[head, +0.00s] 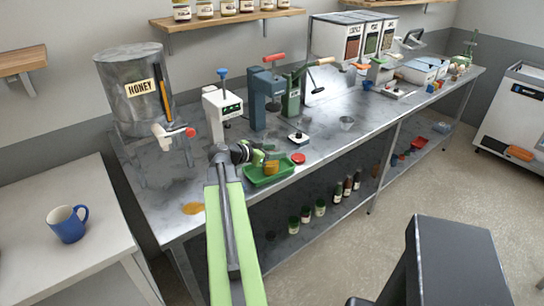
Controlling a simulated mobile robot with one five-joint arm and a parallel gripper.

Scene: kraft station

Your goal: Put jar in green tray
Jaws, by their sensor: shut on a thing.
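The green tray (258,181) lies on the metal bench near its front edge. A small amber jar (271,168) shows within the tray's outline, towards its right side. My gripper (263,160) is at the tray, at the jar's upper left, and is shut on the jar. The fingers are small in the picture and partly cover the jar. I cannot tell whether the jar's base touches the tray floor or is held just above it.
A red lid (298,158) lies right of the tray. The honey drum (130,95) is at the left, with an amber spill (193,208) at the bench's front.

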